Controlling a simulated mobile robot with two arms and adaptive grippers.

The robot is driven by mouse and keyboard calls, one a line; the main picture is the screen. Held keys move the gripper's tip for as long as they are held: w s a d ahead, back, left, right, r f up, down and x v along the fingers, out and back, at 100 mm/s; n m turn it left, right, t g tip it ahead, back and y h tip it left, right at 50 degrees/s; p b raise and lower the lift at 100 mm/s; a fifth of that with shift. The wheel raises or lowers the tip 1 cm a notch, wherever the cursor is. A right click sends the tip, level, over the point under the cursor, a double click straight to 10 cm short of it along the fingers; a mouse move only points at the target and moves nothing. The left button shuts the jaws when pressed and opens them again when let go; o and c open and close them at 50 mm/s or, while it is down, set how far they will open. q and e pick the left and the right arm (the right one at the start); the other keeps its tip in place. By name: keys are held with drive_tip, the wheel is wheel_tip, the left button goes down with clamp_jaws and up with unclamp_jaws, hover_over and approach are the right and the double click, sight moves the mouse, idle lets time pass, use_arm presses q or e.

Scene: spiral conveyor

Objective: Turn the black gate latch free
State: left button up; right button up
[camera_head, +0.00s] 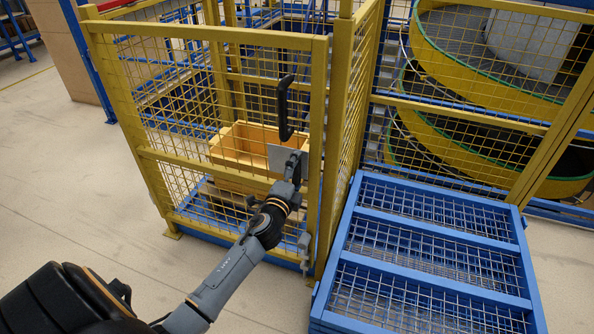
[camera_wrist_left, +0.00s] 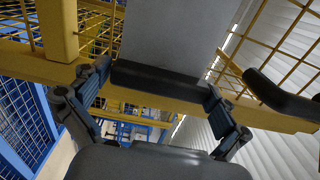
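The yellow mesh gate (camera_head: 232,163) stands upright in front of me. It carries a tall black handle (camera_head: 285,107) and, below that, a grey plate (camera_head: 281,158). The handle also shows at the right of the left wrist view (camera_wrist_left: 283,96). My left gripper (camera_head: 295,166) is up at the grey plate, near the gate's right post. In the left wrist view, its fingers (camera_wrist_left: 155,88) are spread apart on either side of a black bar, apparently the black latch (camera_wrist_left: 155,80), below the grey plate. I cannot tell whether they touch it. My right gripper is not in view.
A wooden box (camera_head: 228,150) stands behind the gate mesh. A blue frame with wire mesh panels (camera_head: 432,246) stands to the right of the gate. The yellow spiral conveyor (camera_head: 470,70) is behind more fencing. The floor at the left is clear.

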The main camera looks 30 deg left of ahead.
use_arm(q)
drive_tip(key=v, duration=1.2)
idle(0.4)
